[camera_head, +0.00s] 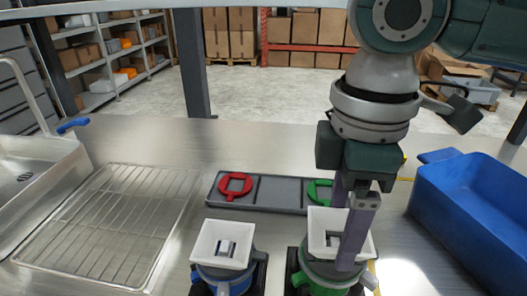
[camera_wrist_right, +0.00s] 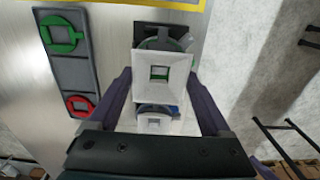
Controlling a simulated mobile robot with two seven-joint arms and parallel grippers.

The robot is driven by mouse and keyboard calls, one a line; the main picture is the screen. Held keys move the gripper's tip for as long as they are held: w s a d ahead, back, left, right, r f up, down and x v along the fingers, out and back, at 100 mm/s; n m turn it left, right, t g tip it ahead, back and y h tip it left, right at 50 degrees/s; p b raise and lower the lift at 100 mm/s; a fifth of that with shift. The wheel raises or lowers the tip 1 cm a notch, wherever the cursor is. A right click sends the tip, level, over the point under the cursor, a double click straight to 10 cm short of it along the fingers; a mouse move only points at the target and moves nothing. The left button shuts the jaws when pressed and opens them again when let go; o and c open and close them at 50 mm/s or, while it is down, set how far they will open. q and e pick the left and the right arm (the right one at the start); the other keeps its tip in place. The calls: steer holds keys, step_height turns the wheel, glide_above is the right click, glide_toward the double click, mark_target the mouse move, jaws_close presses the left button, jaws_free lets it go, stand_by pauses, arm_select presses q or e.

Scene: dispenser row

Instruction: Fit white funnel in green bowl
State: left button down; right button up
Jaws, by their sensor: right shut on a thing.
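A white square funnel (camera_head: 325,222) is over the green bowl (camera_head: 328,288) in the head view. My right gripper (camera_head: 342,238) is shut on this funnel, with one finger in front of it and the other behind. In the right wrist view the funnel (camera_wrist_right: 174,91) is between the two fingertips, its square opening facing the camera. The funnel hides most of the bowl's mouth, so I cannot tell whether it is fully seated. A second white funnel (camera_head: 212,238) sits on a blue bowl (camera_head: 232,284) to the left. My left gripper is not in view.
A grey tray (camera_head: 268,193) behind the bowls holds a red ring piece (camera_head: 235,185) and a green ring piece (camera_head: 318,192). A blue bin (camera_head: 470,215) stands at the right. A wire rack (camera_head: 105,225) and a sink (camera_head: 35,170) are at the left.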

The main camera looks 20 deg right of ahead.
steer(key=shift+f, duration=0.7)
steer(key=o, duration=1.1)
steer(key=shift+r+p, duration=1.8)
steer(key=shift+p, duration=0.65)
steer(key=shift+o, duration=0.6)
